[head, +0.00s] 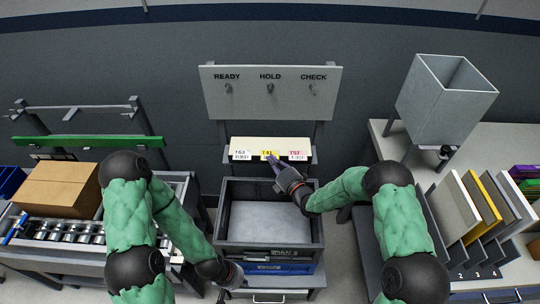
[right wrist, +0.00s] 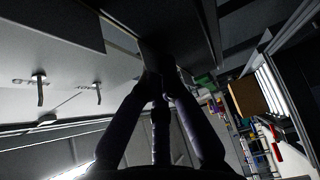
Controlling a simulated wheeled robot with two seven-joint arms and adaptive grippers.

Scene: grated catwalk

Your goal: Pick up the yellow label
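The yellow label (head: 267,153), marked T41, is the middle one of three labels on a pale shelf below the hook board. The fingers of my right gripper (head: 274,163) reach up to its lower edge and overlap it in the head view. In the right wrist view the right fingers (right wrist: 158,88) converge on a dark rectangular piece (right wrist: 157,57); I cannot tell whether this is the label or whether they grip it. My left gripper (head: 229,278) is low, beside the front left of the dark bin; its fingers are too unclear to read.
A white label (head: 241,154) and a pink label (head: 298,154) flank the yellow one closely. The grey board (head: 270,95) has READY, HOLD and CHECK hooks. A dark open bin (head: 270,222) lies below. A cardboard box (head: 60,189) is left; upright panels (head: 458,210) stand right.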

